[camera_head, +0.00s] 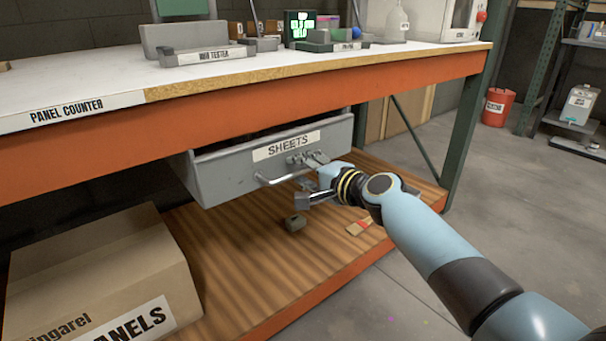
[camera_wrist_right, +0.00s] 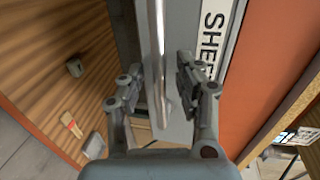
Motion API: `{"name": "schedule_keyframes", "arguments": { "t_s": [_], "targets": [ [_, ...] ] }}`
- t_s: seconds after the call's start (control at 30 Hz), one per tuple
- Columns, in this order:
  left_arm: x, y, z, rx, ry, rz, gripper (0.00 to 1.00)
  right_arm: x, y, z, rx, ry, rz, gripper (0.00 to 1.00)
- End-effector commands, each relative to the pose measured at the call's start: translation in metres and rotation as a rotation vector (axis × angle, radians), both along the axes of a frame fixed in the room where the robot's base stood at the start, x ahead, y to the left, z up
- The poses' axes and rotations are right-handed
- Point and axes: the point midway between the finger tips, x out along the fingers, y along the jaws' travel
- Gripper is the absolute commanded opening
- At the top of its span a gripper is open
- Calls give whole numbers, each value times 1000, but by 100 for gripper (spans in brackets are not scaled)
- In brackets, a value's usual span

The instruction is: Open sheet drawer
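The grey sheet drawer (camera_head: 225,170) hangs under the counter, with a "SHEETS" label on its front. Its left side and a dark strip above its front edge show; I cannot tell exactly how far out it stands. A silver bar handle (camera_head: 275,181) runs across the front. My right gripper (camera_head: 308,180) is at the handle's right end. In the right wrist view its two fingers (camera_wrist_right: 160,88) are spread, with the handle bar (camera_wrist_right: 157,50) between them and gaps showing. The drawer front and label (camera_wrist_right: 213,45) show beside it. My left gripper is not in view.
The orange counter beam (camera_head: 220,103) runs just above the drawer. A wooden lower shelf (camera_head: 240,250) lies below, with a small grey block (camera_head: 295,222) and a red-tipped brush-like item (camera_head: 359,227). A cardboard panels box (camera_head: 95,265) stands at left. Open floor is at right.

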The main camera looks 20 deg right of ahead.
Motion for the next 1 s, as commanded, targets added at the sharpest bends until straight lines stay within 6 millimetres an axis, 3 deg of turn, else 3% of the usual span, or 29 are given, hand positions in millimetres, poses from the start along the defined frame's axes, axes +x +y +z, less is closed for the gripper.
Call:
{"name": "schedule_keyframes", "arguments": {
  "t_s": [0.2,0.5,1.0],
  "targets": [
    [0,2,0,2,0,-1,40,0,0,0,0,0,0,34],
    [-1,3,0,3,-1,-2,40,0,0,0,0,1,0,0],
    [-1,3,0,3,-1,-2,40,0,0,-1,0,1,0,0]
  ]
}}
